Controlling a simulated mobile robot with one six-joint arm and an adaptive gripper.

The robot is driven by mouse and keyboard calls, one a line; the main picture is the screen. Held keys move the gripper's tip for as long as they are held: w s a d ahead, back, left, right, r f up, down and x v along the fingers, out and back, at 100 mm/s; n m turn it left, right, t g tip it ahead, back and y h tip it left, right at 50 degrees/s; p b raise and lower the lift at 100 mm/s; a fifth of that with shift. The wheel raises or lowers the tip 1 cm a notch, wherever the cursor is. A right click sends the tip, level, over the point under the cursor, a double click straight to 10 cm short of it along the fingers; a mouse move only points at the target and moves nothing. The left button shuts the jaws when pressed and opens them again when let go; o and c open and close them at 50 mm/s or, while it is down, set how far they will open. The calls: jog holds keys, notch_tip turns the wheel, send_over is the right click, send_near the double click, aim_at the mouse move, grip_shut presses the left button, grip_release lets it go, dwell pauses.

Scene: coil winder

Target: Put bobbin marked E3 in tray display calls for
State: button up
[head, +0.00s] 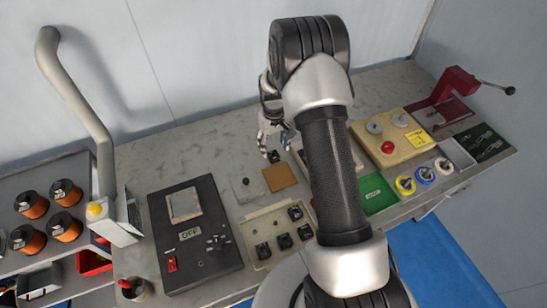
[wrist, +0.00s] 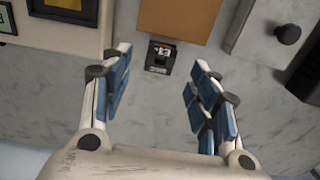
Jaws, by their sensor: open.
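In the head view the bobbin (head: 273,156) is just behind a brown square pad. My gripper (head: 272,138) is over it, open; in the wrist view the gripper (wrist: 160,90) has its fingers spread, with the bobbin ahead between them, not touched.
The brown pad (wrist: 178,18) and a grey plate with a knob (wrist: 288,34) border the bobbin.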

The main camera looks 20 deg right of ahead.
aim_at(274, 153)
notch_tip(274, 153, down, 5)
jog(key=shift+s+r+b, duration=0.15)
jog(key=shift+b, duration=0.45)
jog(key=shift+c, duration=0.4)
jog(key=c, duration=1.1)
jog(key=shift+r, duration=0.1)
jog(key=shift+c, duration=0.2)
